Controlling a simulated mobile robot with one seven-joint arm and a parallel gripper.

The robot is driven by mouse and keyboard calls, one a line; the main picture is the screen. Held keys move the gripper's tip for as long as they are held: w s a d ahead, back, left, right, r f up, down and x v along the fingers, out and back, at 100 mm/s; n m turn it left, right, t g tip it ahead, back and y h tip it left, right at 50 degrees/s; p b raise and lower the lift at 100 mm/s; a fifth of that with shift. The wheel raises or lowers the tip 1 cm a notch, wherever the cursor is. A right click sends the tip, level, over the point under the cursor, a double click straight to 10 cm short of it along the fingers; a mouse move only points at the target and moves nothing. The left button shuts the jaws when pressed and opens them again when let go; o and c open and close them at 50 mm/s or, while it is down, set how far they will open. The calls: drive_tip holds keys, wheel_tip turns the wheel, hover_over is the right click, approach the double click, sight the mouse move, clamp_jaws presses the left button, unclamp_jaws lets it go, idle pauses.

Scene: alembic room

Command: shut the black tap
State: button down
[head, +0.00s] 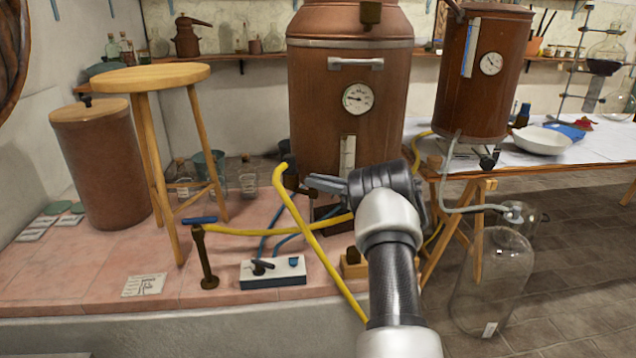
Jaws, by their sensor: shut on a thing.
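A white block (282,280) sits on the pink tiled ledge, left of my forearm. It carries a black tap (262,267) with a lever on its left and a blue tap (293,261) on its right. My gripper (309,183) is above and behind the block in the picture, in front of the big copper boiler, with its fingers pointing left. It is apart from the black tap in the picture. The gripper body hides part of the boiler's base.
A yellow hose (313,240) slants past the block's right end; another yellow hose (265,231) crosses behind it. A brown stand (206,262) with a blue lever is left. A wooden stool (165,75) stands farther left. A glass jar (492,285) is at right.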

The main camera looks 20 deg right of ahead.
drive_tip(key=c, duration=1.7)
unclamp_jaws()
drive_tip(key=shift+r+t+h, duration=0.1)
drive_tip(key=shift+t+h, duration=0.2)
drive_tip(key=shift+h, duration=0.1)
